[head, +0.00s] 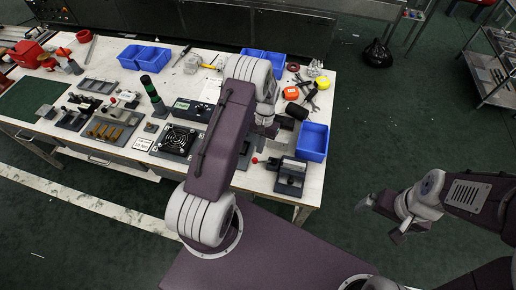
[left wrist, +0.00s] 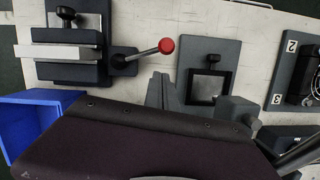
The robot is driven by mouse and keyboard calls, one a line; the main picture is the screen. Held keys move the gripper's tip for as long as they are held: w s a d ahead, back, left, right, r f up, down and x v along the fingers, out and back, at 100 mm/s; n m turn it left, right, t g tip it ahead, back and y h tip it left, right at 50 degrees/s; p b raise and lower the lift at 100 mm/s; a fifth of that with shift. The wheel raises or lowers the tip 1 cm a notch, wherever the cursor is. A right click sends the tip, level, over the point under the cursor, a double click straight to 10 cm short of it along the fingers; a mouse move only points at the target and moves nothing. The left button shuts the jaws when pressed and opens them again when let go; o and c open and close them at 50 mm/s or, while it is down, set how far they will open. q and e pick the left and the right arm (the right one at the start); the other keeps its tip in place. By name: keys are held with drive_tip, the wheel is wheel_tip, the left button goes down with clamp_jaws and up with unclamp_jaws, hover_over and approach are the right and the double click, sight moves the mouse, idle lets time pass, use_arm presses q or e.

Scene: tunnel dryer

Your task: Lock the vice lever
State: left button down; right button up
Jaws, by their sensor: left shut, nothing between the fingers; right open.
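The vice (head: 290,178) stands at the table's front right corner. Its lever ends in a red ball (head: 255,160). In the left wrist view the vice body (left wrist: 72,72) is at upper left, and the lever's rod (left wrist: 138,54) runs rightward to the red ball (left wrist: 166,45), tilted slightly upward in the picture. My left gripper (head: 262,140) is shut and empty above the bench near the lever. Its fingertips (left wrist: 160,91) show below the red ball in the wrist view, apart from it in the picture. My right gripper (head: 381,219) is open and empty over the floor, right of the bench.
A blue bin (head: 313,142) stands behind the vice, close to it. A dark fixture with a square opening (left wrist: 208,84) lies beside the lever. A fan unit (head: 176,139) and pliers (head: 311,97) are also on the bench. The floor to the right is open.

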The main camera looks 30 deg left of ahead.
use_arm(q)
drive_tip(key=shift+s+d+r, duration=0.1)
drive_tip(key=shift+s+r, duration=0.05)
drive_tip(key=shift+s, duration=0.45)
drive_tip(key=shift+s+d+r, duration=0.1)
drive_tip(key=shift+s, duration=0.45)
drive_tip(key=shift+w+f, duration=0.1)
drive_tip(key=shift+a, duration=0.1)
